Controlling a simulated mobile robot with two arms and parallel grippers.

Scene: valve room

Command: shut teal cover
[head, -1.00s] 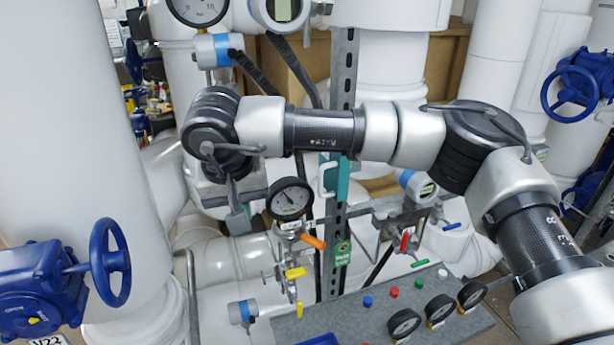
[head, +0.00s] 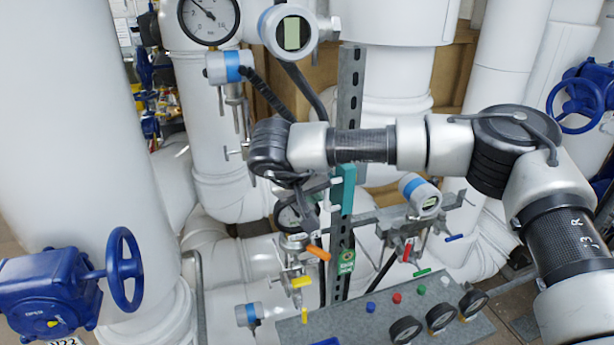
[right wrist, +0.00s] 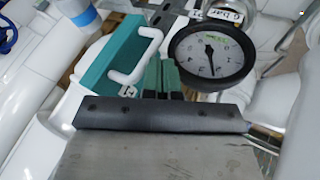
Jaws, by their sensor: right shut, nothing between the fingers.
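The teal cover (head: 347,190) shows in the head view as a narrow upright teal strip on the slotted metal post, with a white handle (head: 333,192) on its left side. In the right wrist view the cover (right wrist: 108,72) is a tilted teal panel with the white bar handle (right wrist: 150,60) across it. I cannot tell how far open it stands. My right gripper (head: 310,215) is left of the cover, in front of the gauge. Its green fingertips (right wrist: 162,72) are shut and empty, close to the handle; contact is unclear. My left gripper is not in view.
A pressure gauge (right wrist: 212,55) is right of the fingers in the wrist view. An orange lever (head: 318,253) and yellow lever (head: 301,282) lie below. A grey panel (head: 350,318) with buttons and gauges is in front. A blue valve wheel (head: 124,268) stands left.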

